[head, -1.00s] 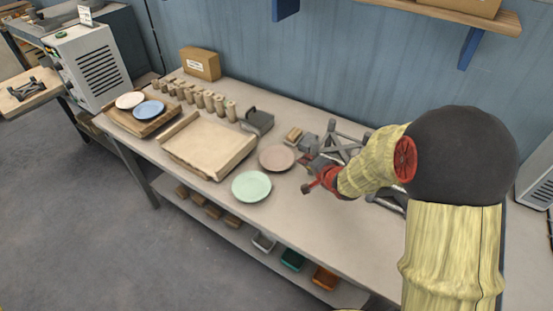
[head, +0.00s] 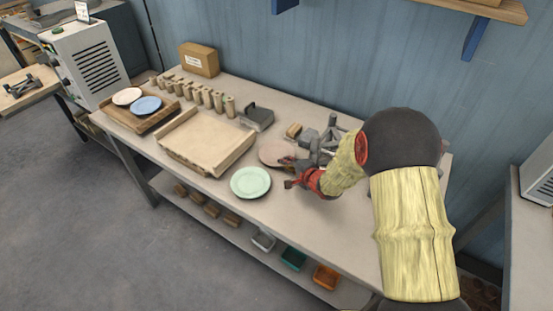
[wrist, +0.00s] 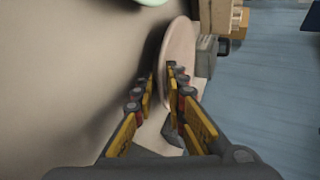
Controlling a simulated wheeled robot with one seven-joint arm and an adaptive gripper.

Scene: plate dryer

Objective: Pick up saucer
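A pinkish-beige saucer (head: 271,152) lies on the workbench, partly hidden behind my gripper in the head view. My gripper (head: 288,174) is low over the bench at the saucer's near right edge. In the wrist view the saucer (wrist: 179,48) shows edge-on and narrow, with its rim running between the fingertips. My gripper (wrist: 160,80) has a gap between its fingers, one on each side of the rim; I cannot tell whether they touch it. A pale green saucer (head: 250,182) lies just to the left, near the bench's front edge.
A shallow wooden tray (head: 187,159) is left of the saucers. A wooden board (head: 113,115) holds a pinkish-white saucer (head: 127,96) and a blue saucer (head: 147,105). Wooden pegs, a grey block (head: 257,118) and a grey metal rack (head: 331,135) stand behind. Bare bench lies in front.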

